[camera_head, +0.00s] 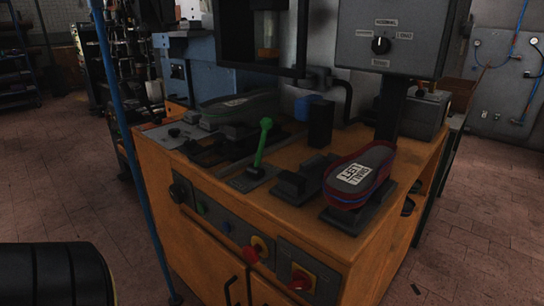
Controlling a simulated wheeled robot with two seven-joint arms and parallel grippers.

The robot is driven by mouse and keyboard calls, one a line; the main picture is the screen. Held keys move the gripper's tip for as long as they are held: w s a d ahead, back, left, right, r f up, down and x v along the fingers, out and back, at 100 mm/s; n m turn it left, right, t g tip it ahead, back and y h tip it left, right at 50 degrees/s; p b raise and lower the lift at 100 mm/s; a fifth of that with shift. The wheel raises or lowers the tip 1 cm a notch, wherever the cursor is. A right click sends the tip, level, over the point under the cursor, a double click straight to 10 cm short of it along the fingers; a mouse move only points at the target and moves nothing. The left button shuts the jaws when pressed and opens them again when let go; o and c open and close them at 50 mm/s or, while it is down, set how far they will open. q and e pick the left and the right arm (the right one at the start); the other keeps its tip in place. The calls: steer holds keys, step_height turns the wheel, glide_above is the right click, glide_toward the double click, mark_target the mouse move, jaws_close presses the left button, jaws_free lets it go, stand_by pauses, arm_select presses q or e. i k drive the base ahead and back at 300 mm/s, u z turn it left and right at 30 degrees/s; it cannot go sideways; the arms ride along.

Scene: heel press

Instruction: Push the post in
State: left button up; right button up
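The heel press stands on an orange wooden cabinet (210,175). A short upright black post (320,122) stands on its top near the middle, behind a low black clamp-like block (296,184). I cannot tell for certain that this is the task's post, or how far in it sits. A shoe sole piece (376,164), red and blue at its edge and labelled "SMALL LEFT", rests on a black support (345,220) at the front right corner. Neither of my grippers is in view.
A green lever (263,140) sticks up left of the middle. A grey control box (392,37) with a dial hangs above at the right. The cabinet front has red knobs (301,279) and handles. A blue pole (127,140) stands at the left. Floor is clear at the right.

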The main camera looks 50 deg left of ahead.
mark_target(243, 142)
steer(key=z, duration=1.7)
steer(key=k, duration=1.15)
steer(key=u, duration=1.8)
